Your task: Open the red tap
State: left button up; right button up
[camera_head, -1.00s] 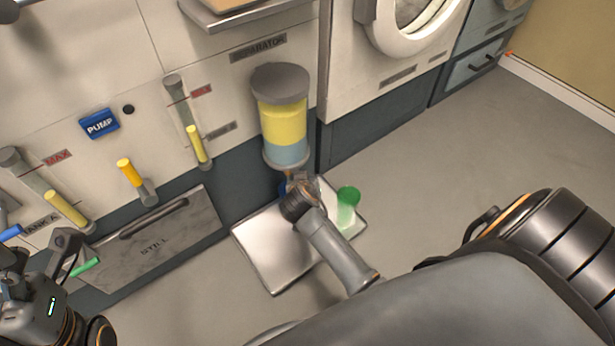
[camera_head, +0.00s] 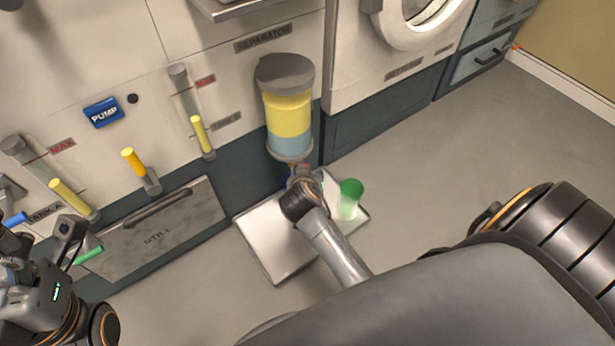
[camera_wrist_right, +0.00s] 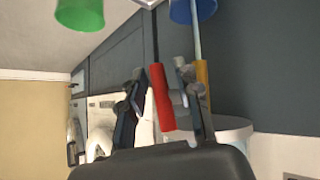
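The red tap handle (camera_wrist_right: 162,97) shows in the right wrist view, between the two fingers of my right gripper (camera_wrist_right: 160,102). The fingers are apart, with a visible gap on the left of the handle. An orange handle (camera_wrist_right: 202,85) is close by the right finger. In the head view my right wrist hides the red tap under the separator cylinder (camera_head: 287,112), which holds a yellow layer above a blue one. My left gripper (camera_head: 74,243) is at the lower left near a green handle (camera_head: 88,255); its fingers are too unclear to judge.
A metal tray (camera_head: 268,248) lies on the floor under the separator. A green cup (camera_head: 350,198) stands on it; a blue cup (camera_wrist_right: 192,10) shows in the wrist view. Yellow and orange levers (camera_head: 133,161) stick out from the panel. Open floor lies to the right.

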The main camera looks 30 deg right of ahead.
jog(key=v, duration=0.8)
jog(key=shift+a, duration=0.1)
